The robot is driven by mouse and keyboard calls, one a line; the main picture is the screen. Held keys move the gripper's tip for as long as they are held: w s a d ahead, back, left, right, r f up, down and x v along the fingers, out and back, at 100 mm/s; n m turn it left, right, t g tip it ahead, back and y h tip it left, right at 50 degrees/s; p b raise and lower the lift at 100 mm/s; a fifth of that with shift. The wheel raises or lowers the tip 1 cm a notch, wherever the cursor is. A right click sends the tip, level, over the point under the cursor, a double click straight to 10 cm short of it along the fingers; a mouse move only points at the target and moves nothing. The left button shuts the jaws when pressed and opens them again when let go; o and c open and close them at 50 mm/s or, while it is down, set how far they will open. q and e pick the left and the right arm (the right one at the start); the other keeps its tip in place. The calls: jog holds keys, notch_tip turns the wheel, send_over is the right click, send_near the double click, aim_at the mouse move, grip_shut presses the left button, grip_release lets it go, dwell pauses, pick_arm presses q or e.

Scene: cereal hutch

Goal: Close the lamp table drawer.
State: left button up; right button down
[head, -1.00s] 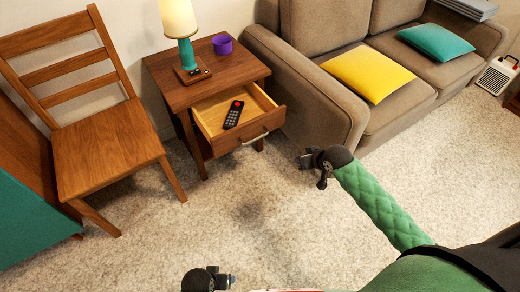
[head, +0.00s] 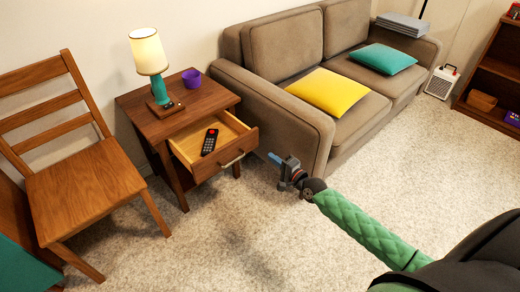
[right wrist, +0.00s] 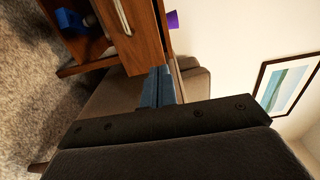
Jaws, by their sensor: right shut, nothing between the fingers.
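The wooden lamp table (head: 195,104) stands left of the sofa. Its drawer (head: 207,169) is pulled well open, with a metal bar handle (head: 233,159) on its front. A black remote with a red button (head: 209,142) lies inside. My right gripper (head: 275,159) is shut and empty, just right of the drawer front, with a small gap in the head view. In the right wrist view, the blue fingers (right wrist: 155,88) point at the edge of the wooden drawer front (right wrist: 136,45); whether they touch cannot be told. My left gripper is out of view.
A lit lamp (head: 149,55) and a purple cup (head: 191,80) stand on the table top. A wooden chair (head: 84,195) is at the left. The brown sofa's arm (head: 290,110) rises close behind my right gripper. Carpet in front of the drawer is clear.

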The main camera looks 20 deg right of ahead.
send_near(245, 137)
jog(key=x, duration=0.4)
jog(key=shift+b+x, duration=0.35)
jog(key=shift+x, duration=0.75)
jog(key=shift+w, duration=0.3)
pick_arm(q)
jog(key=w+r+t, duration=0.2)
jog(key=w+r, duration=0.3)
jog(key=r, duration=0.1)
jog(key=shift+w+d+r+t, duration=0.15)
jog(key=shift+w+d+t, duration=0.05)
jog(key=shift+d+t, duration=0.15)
pick_arm(e)
jog(key=shift+a, duration=0.1)
jog(key=shift+w, duration=0.15)
